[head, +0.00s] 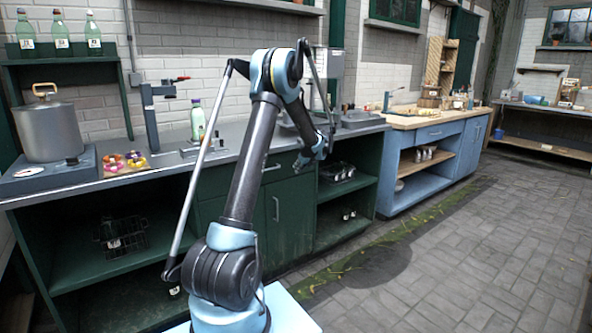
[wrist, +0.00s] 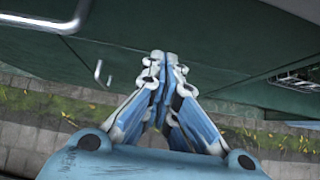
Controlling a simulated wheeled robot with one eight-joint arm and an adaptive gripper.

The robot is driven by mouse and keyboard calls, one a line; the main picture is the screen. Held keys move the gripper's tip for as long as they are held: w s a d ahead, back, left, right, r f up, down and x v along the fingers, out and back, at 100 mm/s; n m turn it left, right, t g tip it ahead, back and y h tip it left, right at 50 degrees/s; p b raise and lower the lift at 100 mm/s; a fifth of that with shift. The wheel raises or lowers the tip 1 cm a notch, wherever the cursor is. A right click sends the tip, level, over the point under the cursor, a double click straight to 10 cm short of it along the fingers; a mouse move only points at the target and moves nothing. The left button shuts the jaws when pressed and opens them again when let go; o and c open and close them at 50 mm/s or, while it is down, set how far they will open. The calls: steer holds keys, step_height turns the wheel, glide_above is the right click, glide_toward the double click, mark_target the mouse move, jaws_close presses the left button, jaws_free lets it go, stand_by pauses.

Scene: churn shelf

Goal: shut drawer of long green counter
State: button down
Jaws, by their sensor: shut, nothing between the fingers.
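The long green counter (head: 290,228) runs along the wall in the head view, with a grey top, open shelves and doors. A green drawer front (head: 285,167) with a pale bar handle (head: 271,168) sits under the top, partly behind my arm. How far it stands out is unclear. My gripper (head: 303,163) is in front of the counter near the drawer's right side. In the wrist view my gripper (wrist: 168,58) has its fingers together and empty, against dark green panels. A bar handle (wrist: 50,22) shows at upper left there. Whether the fingertips touch a panel is unclear.
A door handle (wrist: 98,72) sticks out in the wrist view. A pot (head: 48,130), a bottle (head: 197,121) and a clamp stand (head: 150,120) are on the counter. A blue counter (head: 432,170) stands to the right. The paved floor (head: 470,250) at right is clear.

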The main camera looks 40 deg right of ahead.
steer(key=v, duration=1)
steer(key=shift+s+a, duration=0.15)
steer(key=shift+s, duration=0.2)
steer(key=a+r+n+g+y, duration=0.15)
steer(key=a+n, duration=0.25)
steer(key=a, duration=0.7)
steer(key=a+r+n+g, duration=0.15)
steer(key=a+n, duration=0.25)
steer(key=a, duration=0.6)
steer(key=a+r+n, duration=0.3)
steer(key=a+n, duration=0.1)
steer(key=a, duration=0.7)
steer(key=s+a+f+n+g, duration=0.1)
steer(key=s+a+n, duration=0.35)
steer(key=a, duration=0.35)
steer(key=s+a+n+g, duration=0.1)
steer(key=s+a+n, duration=0.35)
steer(key=a, duration=0.35)
steer(key=s+a+f+n, duration=0.4)
steer(key=s+n, duration=0.1)
steer(key=s, duration=0.2)
steer(key=s+a+f+n+g+h, duration=0.1)
steer(key=s+a+f+n, duration=0.2)
steer(key=s, duration=0.5)
steer(key=s+a+f+n+h, duration=0.1)
steer(key=s+a+f+n, duration=0.3)
steer(key=s+f+n, duration=0.1)
steer(key=shift+s+a+n+g, duration=0.4)
steer(key=shift+s+n, duration=0.5)
steer(key=shift+s, duration=0.25)
